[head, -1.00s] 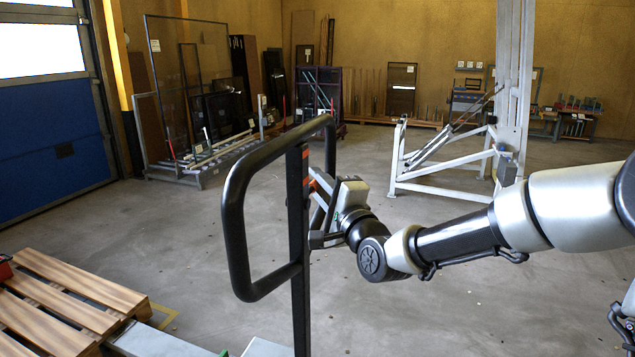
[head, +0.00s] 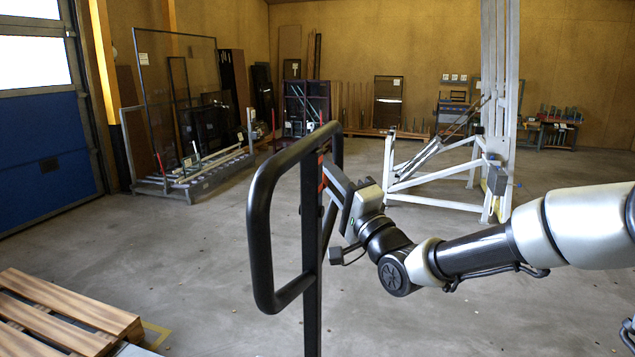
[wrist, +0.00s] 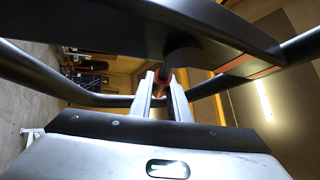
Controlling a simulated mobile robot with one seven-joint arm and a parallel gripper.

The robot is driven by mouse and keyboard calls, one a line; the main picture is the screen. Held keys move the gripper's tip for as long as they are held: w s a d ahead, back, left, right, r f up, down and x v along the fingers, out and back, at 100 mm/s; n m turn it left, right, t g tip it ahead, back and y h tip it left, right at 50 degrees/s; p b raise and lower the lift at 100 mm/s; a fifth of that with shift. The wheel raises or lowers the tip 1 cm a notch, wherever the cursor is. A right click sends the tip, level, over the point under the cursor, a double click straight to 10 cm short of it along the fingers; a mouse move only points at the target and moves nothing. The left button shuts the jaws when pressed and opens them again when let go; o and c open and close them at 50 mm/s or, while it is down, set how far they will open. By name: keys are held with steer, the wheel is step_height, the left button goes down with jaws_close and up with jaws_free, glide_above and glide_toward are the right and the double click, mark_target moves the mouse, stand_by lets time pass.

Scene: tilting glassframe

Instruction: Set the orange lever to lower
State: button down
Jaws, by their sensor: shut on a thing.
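A black tubular handle frame (head: 262,225) on a dark upright post (head: 311,262) stands near the centre of the head view. A small orange-red part (head: 321,174), which I take for the orange lever, shows high on the post. My gripper (head: 329,172) reaches it from the right, fingers angled up and left. In the wrist view my two fingers (wrist: 160,98) are shut on the lever, whose orange-red ring (wrist: 163,79) shows between the fingertips beside a dark stub. Most of the lever is hidden by the fingers and the post.
A wooden pallet (head: 60,318) lies at the lower left. A white metal stand (head: 440,190) is behind my arm, and a rack of frames (head: 190,160) stands at the back left. The grey floor (head: 210,255) between them is mostly clear.

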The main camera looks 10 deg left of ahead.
steer(key=shift+r+y, duration=0.3)
steer(key=c, duration=1.7)
jaws_free()
steer(key=shift+o, duration=0.2)
steer(key=shift+s+f, duration=0.1)
steer(key=p+v, duration=0.2)
steer(key=v, duration=1.5)
steer(key=shift+s+d+p, duration=0.15)
steer(key=shift+d+p, duration=0.05)
steer(key=shift+p, duration=0.1)
